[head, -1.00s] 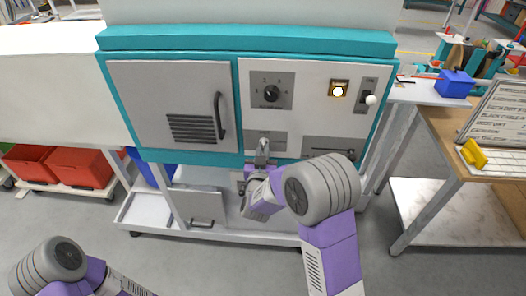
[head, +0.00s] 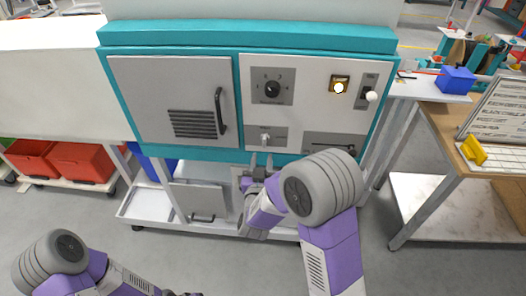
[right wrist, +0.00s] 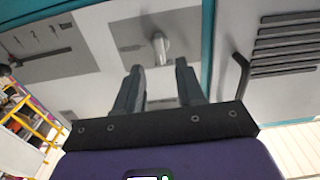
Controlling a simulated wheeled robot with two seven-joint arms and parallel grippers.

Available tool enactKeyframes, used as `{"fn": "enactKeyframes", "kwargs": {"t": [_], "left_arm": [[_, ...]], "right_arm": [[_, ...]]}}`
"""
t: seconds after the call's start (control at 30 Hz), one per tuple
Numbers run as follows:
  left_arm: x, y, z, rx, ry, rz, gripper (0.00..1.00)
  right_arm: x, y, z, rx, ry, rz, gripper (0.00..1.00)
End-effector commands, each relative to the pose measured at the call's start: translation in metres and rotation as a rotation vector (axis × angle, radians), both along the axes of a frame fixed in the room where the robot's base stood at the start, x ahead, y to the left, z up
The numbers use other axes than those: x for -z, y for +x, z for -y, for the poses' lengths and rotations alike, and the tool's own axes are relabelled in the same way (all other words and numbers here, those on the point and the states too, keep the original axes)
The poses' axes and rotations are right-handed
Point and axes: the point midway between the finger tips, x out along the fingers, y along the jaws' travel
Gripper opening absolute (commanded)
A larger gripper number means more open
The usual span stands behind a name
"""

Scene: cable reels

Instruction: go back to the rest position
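My right gripper (head: 262,160) is in front of the machine, just below a small metal lever (head: 265,138) on a grey plate. In the right wrist view its two fingers (right wrist: 158,75) are spread with nothing between them. The lever (right wrist: 160,48) shows beyond the fingertips, apart from them. My left gripper (head: 186,294) barely shows at the bottom edge of the head view, so its fingers cannot be made out.
The teal and grey machine (head: 240,30) has a closed door (head: 165,95), a dial (head: 272,89), a lit lamp (head: 339,87) and a white-knobbed switch (head: 371,96). A wooden table (head: 440,120) stands right. Red bins (head: 82,163) stand left. Open floor lies in front.

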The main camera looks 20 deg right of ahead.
Motion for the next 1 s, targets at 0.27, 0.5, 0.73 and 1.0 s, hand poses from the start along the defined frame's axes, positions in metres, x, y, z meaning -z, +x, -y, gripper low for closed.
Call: {"fn": "enactKeyframes", "kwargs": {"t": [0.27, 0.5, 0.73, 1.0], "left_arm": [[-0.001, 0.000, 0.000, 0.000, 0.000, 0.000, 0.00], [-0.001, 0.000, 0.000, 0.000, 0.000, 0.000, 0.00], [-0.001, 0.000, 0.000, 0.000, 0.000, 0.000, 0.00], [-0.006, 0.000, 0.000, 0.000, 0.000, 0.000, 0.00]], "right_arm": [[0.000, -0.011, -0.005, -0.001, -0.001, 0.000, 0.38], [0.000, -0.011, -0.005, -0.001, -0.001, 0.000, 0.38], [0.015, -0.010, -0.006, -0.019, 0.016, -0.043, 0.38], [0.172, -0.043, -0.026, -0.208, 0.259, -0.531, 0.38]]}}
